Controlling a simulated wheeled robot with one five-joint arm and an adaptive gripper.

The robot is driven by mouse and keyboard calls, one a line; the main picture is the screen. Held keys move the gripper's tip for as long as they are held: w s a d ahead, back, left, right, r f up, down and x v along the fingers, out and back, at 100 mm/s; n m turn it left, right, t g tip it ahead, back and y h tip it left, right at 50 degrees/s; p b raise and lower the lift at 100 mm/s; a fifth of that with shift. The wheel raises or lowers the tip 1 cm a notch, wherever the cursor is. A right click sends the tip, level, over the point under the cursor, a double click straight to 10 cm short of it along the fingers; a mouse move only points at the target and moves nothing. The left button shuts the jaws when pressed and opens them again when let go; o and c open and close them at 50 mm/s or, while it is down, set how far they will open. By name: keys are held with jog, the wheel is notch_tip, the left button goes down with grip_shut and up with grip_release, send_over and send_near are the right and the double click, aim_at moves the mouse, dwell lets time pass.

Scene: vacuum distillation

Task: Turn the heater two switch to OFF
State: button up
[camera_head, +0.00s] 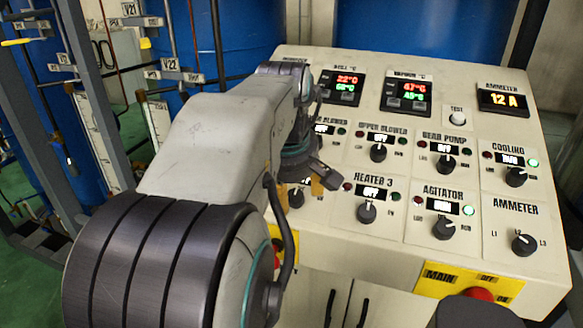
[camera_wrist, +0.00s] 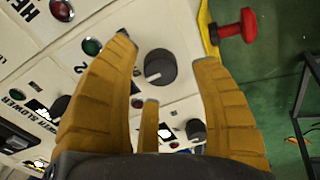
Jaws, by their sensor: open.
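The heater two switch is a round dark knob (camera_wrist: 158,67) with a white pointer line, seen in the wrist view on the cream panel. A "2" shows beside it, and the rest of its label is hidden. In the wrist view its pointer slants toward the lower left. My gripper (camera_wrist: 168,52) is open, with its yellow-brown fingers spread around the knob; I cannot tell if any finger touches it. In the head view my gripper (camera_head: 302,188) is over the panel's lower left, and my arm hides most of that switch and its display.
The heater 3 knob (camera_head: 366,212) is close on the right, with the upper blower knob (camera_head: 378,152) above it. The agitator knob (camera_head: 444,228) is farther right. A red button (camera_wrist: 236,27) on a yellow plate projects near the panel's edge.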

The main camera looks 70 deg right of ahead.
jog(key=v, duration=1)
dwell(0.6)
